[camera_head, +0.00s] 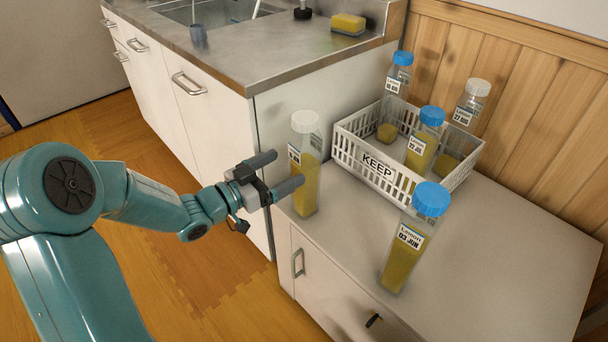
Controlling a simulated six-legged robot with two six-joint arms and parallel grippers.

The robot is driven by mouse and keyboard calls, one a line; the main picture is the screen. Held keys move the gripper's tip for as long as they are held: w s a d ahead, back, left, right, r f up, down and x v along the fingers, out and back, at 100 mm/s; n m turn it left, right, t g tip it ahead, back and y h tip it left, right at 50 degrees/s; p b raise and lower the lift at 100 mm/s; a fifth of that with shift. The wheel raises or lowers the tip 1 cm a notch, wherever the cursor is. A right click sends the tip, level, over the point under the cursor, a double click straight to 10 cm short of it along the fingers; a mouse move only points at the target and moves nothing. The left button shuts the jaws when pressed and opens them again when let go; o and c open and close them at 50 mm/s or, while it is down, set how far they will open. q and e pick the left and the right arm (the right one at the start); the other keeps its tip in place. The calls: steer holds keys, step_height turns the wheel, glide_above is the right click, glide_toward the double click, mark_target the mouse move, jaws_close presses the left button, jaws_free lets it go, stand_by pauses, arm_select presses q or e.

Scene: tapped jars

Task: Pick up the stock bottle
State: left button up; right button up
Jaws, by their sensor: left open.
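No bottle is visibly marked as stock. A white-capped bottle (305,190) of yellow liquid stands upright at the counter's left edge, its label partly hidden. My left gripper (288,168) is open at this bottle's left side, one finger above the other; I cannot tell whether it touches. A blue-capped bottle (404,255) labelled Lemon 03 JUN stands near the front edge. A white crate (349,148) marked KEEP holds three bottles: a blue-capped one at the back (398,82), a blue-capped one in front (423,150) and a white-capped one (468,115). My right gripper is out of view.
The low counter (500,250) is clear on the right. A wooden panel wall (530,110) stands behind it. A higher sink counter (270,65) with a yellow sponge (348,22) rises at the back left. Cabinet handles stick out below.

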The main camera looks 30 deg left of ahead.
mark_target(294, 165)
arm_select(q)
steer(key=shift+x, duration=0.8)
steer(key=x, duration=0.1)
steer(key=b+x, duration=0.1)
steer(key=x, duration=0.1)
steer(key=b+x, duration=0.1)
steer(key=shift+w+d+f, duration=0.2)
steer(key=shift+d+f, duration=0.05)
steer(key=shift+d, duration=0.25)
steer(key=shift+w+r, duration=0.1)
steer(key=shift+w, duration=0.1)
steer(key=shift+r, duration=0.1)
steer(key=c, duration=1.6)
